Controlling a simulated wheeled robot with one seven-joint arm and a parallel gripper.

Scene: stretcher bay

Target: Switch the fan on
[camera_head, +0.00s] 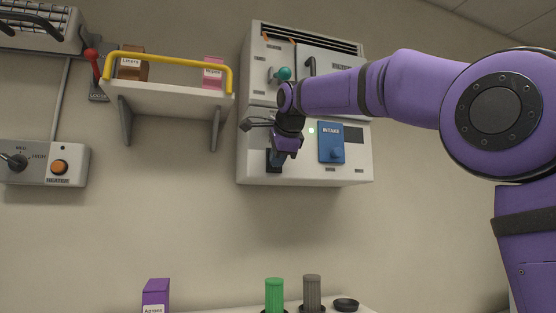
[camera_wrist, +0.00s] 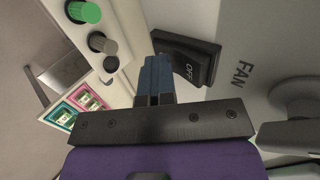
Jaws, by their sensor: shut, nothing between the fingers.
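The fan switch (camera_wrist: 190,60) is a black rocker in a dark frame, beside the printed word FAN in the wrist view. The word OFF shows on its near half. My gripper (camera_wrist: 153,66) is shut and empty, with its blue-grey fingertips right beside the switch; I cannot tell whether they touch it.
A shelf with a yellow rail (camera_head: 170,59) is to the left. Green (camera_head: 274,294) and grey (camera_head: 312,290) ribbed cylinders stand below.

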